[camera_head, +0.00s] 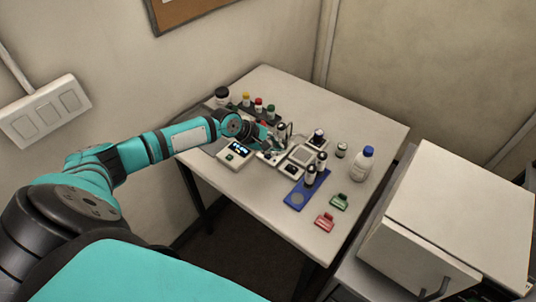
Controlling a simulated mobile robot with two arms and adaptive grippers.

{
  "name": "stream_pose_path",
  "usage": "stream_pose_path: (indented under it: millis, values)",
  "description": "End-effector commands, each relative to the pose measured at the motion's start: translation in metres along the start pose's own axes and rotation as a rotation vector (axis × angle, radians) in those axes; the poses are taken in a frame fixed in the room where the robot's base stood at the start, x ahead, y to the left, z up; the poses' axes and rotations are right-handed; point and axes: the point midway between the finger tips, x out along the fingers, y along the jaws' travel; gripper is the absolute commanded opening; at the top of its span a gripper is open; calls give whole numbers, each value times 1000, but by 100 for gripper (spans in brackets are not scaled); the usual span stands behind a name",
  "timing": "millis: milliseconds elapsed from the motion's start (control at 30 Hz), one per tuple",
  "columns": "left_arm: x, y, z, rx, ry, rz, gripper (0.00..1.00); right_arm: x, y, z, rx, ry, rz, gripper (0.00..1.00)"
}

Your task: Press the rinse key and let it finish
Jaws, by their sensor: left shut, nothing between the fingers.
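My left arm reaches in from the left over the white table (335,105). My left gripper (276,143) is shut and empty, low over a pale instrument (303,155) near the table's middle. The gripper and wrist partly hide the instrument's left end. Which part is the rinse key is too small to tell, and I cannot tell whether the fingertips touch anything. A box with a lit display (239,148) and a green button stands just left of the gripper. My right gripper is not in view.
Behind the wrist stand several small bottles with coloured caps (258,103). Right of the instrument are a blue tray (297,199) with dark cylinders, a white bottle with a blue cap (362,164), a green clip (339,202) and a red clip (324,222). A white cabinet (460,215) stands at right.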

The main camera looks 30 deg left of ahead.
Motion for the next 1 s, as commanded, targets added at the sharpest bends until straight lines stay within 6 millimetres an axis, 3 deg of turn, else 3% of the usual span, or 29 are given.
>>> stream_pose_path:
  millis: [33, 100, 233, 667, 1000]
  values:
    - [-9, 16, -11, -64, 12, 26, 0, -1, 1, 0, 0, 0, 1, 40]
    - [-17, 30, -21, -139, 17, 53, 0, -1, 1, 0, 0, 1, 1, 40]
    - [-25, 42, -30, -209, 21, 80, 0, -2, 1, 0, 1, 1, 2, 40]
    - [-24, 42, -32, -217, 20, 82, 0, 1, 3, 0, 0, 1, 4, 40]
    - [-4, 27, -43, -215, 20, 82, 0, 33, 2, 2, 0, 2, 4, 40]
